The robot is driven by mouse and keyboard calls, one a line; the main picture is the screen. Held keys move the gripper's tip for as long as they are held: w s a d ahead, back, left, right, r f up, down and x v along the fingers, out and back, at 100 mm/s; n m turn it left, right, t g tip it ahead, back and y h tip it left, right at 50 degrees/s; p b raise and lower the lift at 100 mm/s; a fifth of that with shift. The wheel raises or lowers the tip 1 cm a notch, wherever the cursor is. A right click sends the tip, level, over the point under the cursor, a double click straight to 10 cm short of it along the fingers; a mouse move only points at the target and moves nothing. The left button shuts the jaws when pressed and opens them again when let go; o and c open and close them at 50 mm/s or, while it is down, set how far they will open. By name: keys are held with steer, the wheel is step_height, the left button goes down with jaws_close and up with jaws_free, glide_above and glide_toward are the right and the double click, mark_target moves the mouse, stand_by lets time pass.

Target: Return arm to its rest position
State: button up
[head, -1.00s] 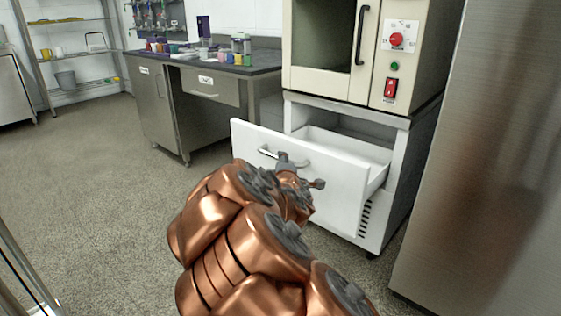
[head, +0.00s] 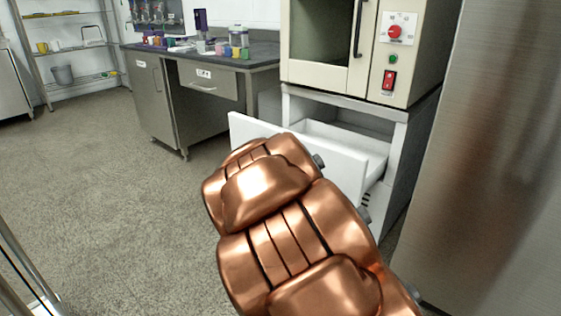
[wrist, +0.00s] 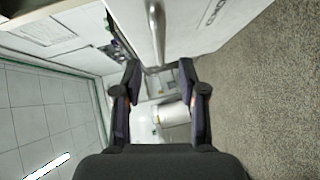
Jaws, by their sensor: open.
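My copper arm fills the lower middle of the head view and hides my gripper and most of the drawer front there. In the wrist view my gripper (wrist: 160,98) is open, with its two dark fingers apart and nothing between them. The white drawer (head: 335,158) stands pulled out of the white stand below the oven. A metal bar handle (wrist: 155,28) on a white panel shows ahead of the fingers in the wrist view, apart from them.
A beige oven (head: 330,40) with red controls sits on the stand. A steel cabinet (head: 480,160) stands close on the right. A dark-topped bench (head: 200,62) with small colored items is behind left. Open floor (head: 100,180) lies to the left.

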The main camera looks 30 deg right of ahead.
steer(key=shift+r, duration=0.1)
stand_by(0.3)
steer(key=s+a+r+m+g+y+p, duration=0.2)
steer(key=s+a+r+g+p, duration=0.3)
steer(key=s+r+p, duration=0.7)
steer(key=s+a+r+m+g+y+p, duration=0.3)
steer(key=s+a+r+p, duration=0.7)
steer(key=p, duration=0.8)
steer(key=s+a+r+m+g+y+p, duration=0.2)
steer(key=s+a+r+m+g+p, duration=0.4)
steer(key=s+r+p, duration=0.7)
steer(key=s+a+g+p, duration=0.1)
steer(key=s+g+p, duration=0.1)
steer(key=s, duration=0.3)
steer(key=shift+a+r, duration=0.25)
steer(key=shift+r, duration=0.15)
